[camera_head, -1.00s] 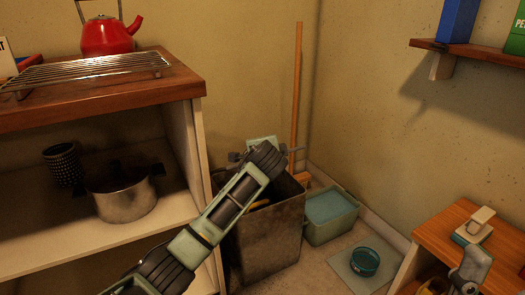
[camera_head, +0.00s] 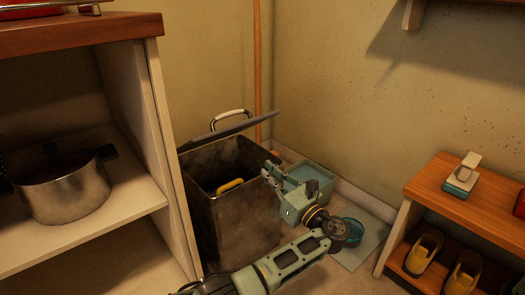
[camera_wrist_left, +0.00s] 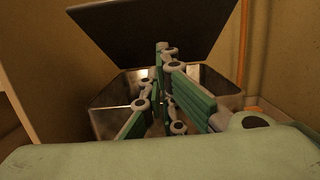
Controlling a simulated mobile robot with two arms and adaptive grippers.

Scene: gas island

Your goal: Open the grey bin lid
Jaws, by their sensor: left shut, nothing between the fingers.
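The grey bin (camera_head: 240,225) stands on the floor beside the shelf unit, its mouth uncovered. Its lid (camera_head: 235,131) is raised at a tilt above the back rim, with a pale handle (camera_head: 231,114) on its far side. In the left wrist view the lid's dark underside (camera_wrist_left: 150,30) stands above the bin's opening (camera_wrist_left: 205,80). Something yellow (camera_head: 230,186) shows inside the bin. My left gripper (camera_head: 268,174) is shut and empty, at the bin's right side in the head view and apart from the lid. My right gripper is not in view.
The shelf unit (camera_head: 155,150) with a pot (camera_head: 65,190) borders the bin on the left. A broom handle (camera_head: 257,70) stands behind. A low wooden shelf (camera_head: 470,207) is at the right.

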